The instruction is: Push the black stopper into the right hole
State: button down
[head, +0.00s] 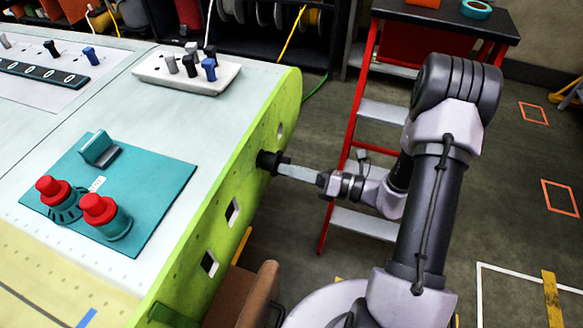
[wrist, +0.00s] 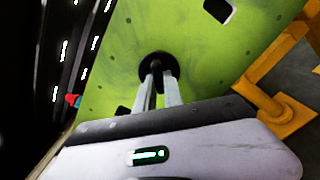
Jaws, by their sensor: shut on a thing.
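The black stopper (head: 268,162) is at the outer face of the green wing rib (head: 255,135), beside the upper edge of the panel. My gripper (head: 284,169) reaches it from the right and is shut on it. In the wrist view the stopper (wrist: 157,64) shows as a dark round flange against the green face, with my gripper's two fingers (wrist: 158,84) on its stem. The flange hides whatever hole is behind it, and I cannot tell how deep the stopper sits. A round hole (head: 280,130) is open farther along the rib, and square holes (head: 232,211) are open nearer.
A white tray (head: 190,75) with several stoppers and a teal mat (head: 165,185) with two red-topped tools lie on the wing. A red step ladder (head: 345,150) stands behind my arm. A brown padded thing (head: 245,295) is below the rib.

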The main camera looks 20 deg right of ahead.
aim_at(275, 166)
jog(key=shift+w+a, duration=0.1)
dwell(0.5)
jog(key=shift+x, duration=2)
jog(key=c, duration=1.4)
grip_release()
jog(key=shift+o, duration=0.2)
jog(key=p+v, duration=0.4)
jog(key=v, duration=1.3)
